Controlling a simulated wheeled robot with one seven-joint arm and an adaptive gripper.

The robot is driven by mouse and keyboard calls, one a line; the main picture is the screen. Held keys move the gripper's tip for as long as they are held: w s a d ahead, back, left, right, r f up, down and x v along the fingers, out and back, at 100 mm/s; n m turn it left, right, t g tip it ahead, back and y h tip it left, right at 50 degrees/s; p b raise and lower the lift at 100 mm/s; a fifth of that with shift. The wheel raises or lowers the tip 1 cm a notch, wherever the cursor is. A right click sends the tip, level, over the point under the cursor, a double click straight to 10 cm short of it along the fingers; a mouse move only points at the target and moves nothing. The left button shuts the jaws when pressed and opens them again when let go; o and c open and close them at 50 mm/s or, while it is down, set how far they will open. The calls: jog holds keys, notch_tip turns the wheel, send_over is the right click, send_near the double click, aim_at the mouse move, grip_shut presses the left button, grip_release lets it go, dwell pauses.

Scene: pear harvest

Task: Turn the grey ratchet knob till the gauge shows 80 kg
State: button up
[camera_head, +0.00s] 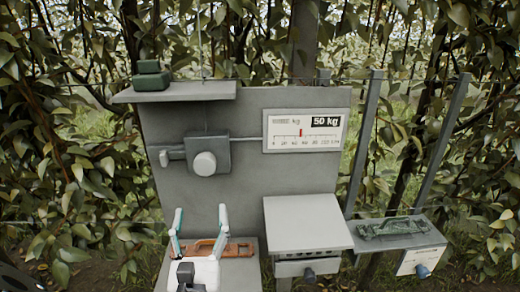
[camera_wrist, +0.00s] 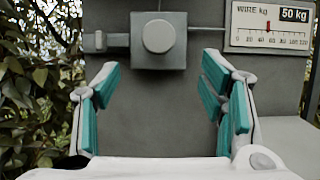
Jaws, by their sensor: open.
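The grey ratchet knob (camera_head: 205,163) is a round pale disc on a dark grey block on the upright panel. It also shows in the wrist view (camera_wrist: 158,36), high and near the middle.
A shelf (camera_head: 180,92) with a dark green block (camera_head: 151,77) juts out above the knob. An orange-brown tool (camera_head: 228,250) lies behind my gripper. A grey sloped box (camera_head: 307,226) stands to the right, and a side shelf (camera_head: 408,241) holds a green part. Foliage surrounds the panel.

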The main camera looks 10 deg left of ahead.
aim_at(205, 171)
jog(key=p+x, duration=0.1)
jog(key=x, duration=1.2)
jog(key=shift+w+a+r+p, duration=0.1)
jog(key=shift+w+a+p, duration=0.1)
jog(key=shift+w+p, duration=0.1)
jog(key=c, duration=1.2)
